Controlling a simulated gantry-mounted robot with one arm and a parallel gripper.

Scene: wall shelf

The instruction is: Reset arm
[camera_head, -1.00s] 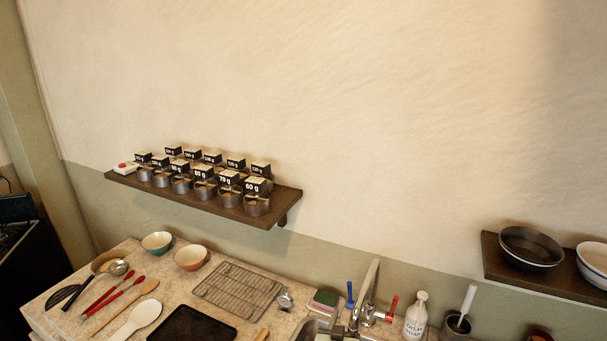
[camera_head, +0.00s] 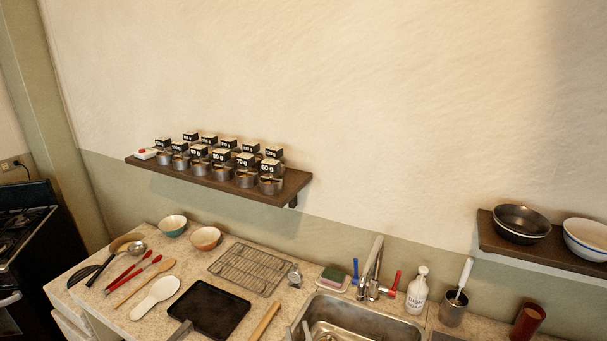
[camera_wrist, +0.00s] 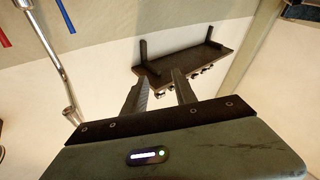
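My gripper (camera_wrist: 162,78) shows in the wrist view, with its two dark fingers apart and nothing between them. The long wall shelf (camera_wrist: 192,69) appears beyond the fingertips, seen from an odd angle, and the gripper looks clear of it. In the head view the same shelf (camera_head: 222,181) carries two rows of metal cups (camera_head: 246,178) with labelled weight cards and a small white box with a red button (camera_head: 146,153). I cannot make out the gripper in the head view.
Below are a counter with bowls (camera_head: 205,238), utensils, a wire rack (camera_head: 250,269), a black tray (camera_head: 207,309) and a sink (camera_head: 350,318) with a tall faucet (camera_head: 373,263). A right shelf (camera_head: 497,240) holds a dark pan (camera_head: 521,223) and a white bowl (camera_head: 590,238). The wall above is bare.

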